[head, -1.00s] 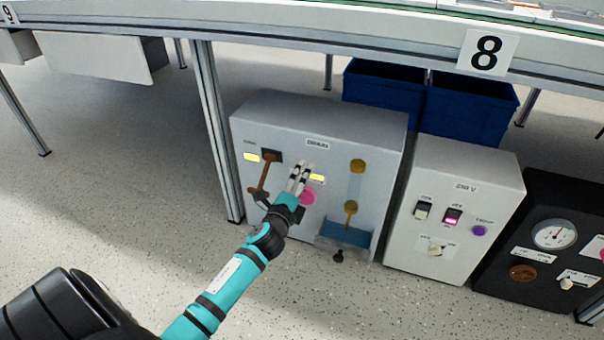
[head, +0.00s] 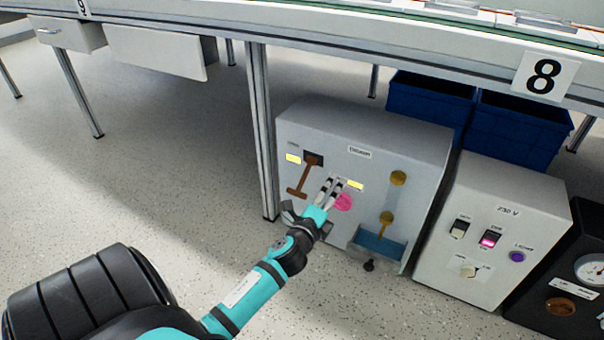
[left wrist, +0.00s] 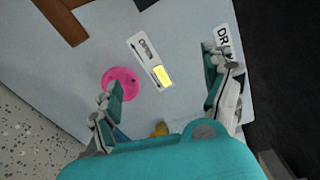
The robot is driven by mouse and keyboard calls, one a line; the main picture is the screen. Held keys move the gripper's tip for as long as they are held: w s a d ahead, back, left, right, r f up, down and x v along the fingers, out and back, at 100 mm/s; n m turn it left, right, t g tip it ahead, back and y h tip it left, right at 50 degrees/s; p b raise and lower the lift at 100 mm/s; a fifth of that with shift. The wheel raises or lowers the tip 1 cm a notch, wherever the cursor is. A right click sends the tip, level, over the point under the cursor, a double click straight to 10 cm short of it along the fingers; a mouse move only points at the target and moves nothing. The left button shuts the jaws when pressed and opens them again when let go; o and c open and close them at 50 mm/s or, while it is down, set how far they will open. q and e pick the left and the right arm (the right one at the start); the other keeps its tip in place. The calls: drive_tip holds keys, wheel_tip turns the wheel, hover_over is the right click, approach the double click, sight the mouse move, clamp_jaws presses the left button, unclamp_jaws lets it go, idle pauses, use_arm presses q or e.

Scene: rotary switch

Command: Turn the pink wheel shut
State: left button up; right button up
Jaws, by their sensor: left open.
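The pink wheel (head: 344,202) is a small round knob on the front of the grey drain box (head: 430,150). It also shows in the left wrist view (left wrist: 121,82), left of centre. My left gripper (head: 334,183) is in front of the box, just beside the wheel in the head view, and partly covers its left side. In the left wrist view my left gripper (left wrist: 162,75) has its fingers wide apart with nothing between them but the box face. One finger overlaps the wheel's lower edge; I cannot tell whether it touches. My right gripper is not in view.
A brown lever (head: 302,178) sits left of the wheel and a yellow label (head: 356,185) just above it. A table leg (head: 262,130) stands close left of the box. A white switch box (head: 480,255) stands to the right.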

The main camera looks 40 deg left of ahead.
use_arm(q)
drive_tip(key=v, duration=1.5)
drive_tip(key=shift+f, duration=0.35)
idle(0.5)
drive_tip(key=shift+s, duration=0.1)
idle(0.4)
